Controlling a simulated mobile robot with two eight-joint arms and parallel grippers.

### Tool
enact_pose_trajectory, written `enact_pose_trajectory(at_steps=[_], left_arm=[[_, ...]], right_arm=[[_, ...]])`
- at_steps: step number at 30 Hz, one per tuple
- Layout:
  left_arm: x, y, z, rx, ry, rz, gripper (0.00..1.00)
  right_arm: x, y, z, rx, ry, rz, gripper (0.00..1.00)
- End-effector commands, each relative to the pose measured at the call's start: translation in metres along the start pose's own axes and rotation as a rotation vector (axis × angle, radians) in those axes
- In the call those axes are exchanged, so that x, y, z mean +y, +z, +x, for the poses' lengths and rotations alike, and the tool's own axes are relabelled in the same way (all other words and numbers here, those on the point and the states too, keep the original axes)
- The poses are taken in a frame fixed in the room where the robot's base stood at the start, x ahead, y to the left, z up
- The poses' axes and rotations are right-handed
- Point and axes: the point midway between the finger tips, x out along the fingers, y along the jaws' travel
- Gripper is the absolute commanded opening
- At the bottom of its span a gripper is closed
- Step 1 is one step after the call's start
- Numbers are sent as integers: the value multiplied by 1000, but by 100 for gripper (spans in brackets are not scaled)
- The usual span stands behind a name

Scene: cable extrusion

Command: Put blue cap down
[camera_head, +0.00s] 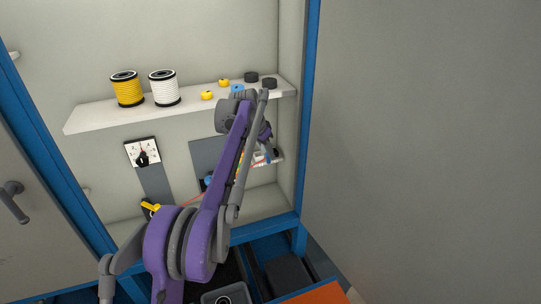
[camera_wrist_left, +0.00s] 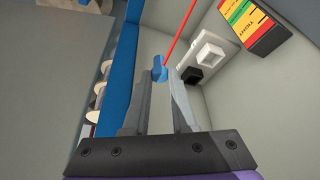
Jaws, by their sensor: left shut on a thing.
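In the left wrist view, my left gripper (camera_wrist_left: 163,79) is shut on a small blue cap (camera_wrist_left: 159,70) at its fingertips. A thin red cable (camera_wrist_left: 180,33) runs up from beside the cap. In the head view my purple left arm reaches into the cabinet, and its links hide the fingers. A small blue thing (camera_head: 208,181) shows left of the arm near a red line; I cannot tell if it is the held cap. Another small blue piece (camera_head: 237,88) shows on the upper shelf just above the arm. My right gripper is not in view.
The upper shelf (camera_head: 95,117) carries a yellow spool (camera_head: 127,89), a white spool (camera_head: 164,88), yellow caps (camera_head: 207,95) and black caps (camera_head: 269,82). A dial panel (camera_head: 143,154) is on the back wall. Blue posts (camera_head: 309,110) frame the cabinet. Shelf space lies bare left of the spools.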

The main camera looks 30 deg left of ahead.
Motion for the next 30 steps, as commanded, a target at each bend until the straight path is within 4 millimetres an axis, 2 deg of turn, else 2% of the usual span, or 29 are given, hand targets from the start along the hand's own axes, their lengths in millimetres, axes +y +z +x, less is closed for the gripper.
enact_pose_trajectory(at_steps=[1, 2, 10, 14, 21, 23, 26, 30], left_arm=[[-11, -3, -12, 11, -19, -11, 0], [-12, -3, -12, 11, -19, -11, 0], [-12, -4, -13, 11, -20, -11, 0], [-11, 3, -3, 3, -18, -12, 0], [-7, 37, 48, -29, -8, -15, 0], [8, 34, 59, -30, -11, -24, 0], [35, 41, 87, -36, -18, -46, 0], [82, 64, 131, -44, -33, -88, 0]], right_arm=[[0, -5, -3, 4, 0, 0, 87], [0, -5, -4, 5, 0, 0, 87], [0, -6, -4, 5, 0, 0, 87], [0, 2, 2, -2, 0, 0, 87], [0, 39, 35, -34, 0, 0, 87], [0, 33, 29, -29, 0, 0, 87], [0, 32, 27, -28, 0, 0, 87], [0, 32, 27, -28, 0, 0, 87]])
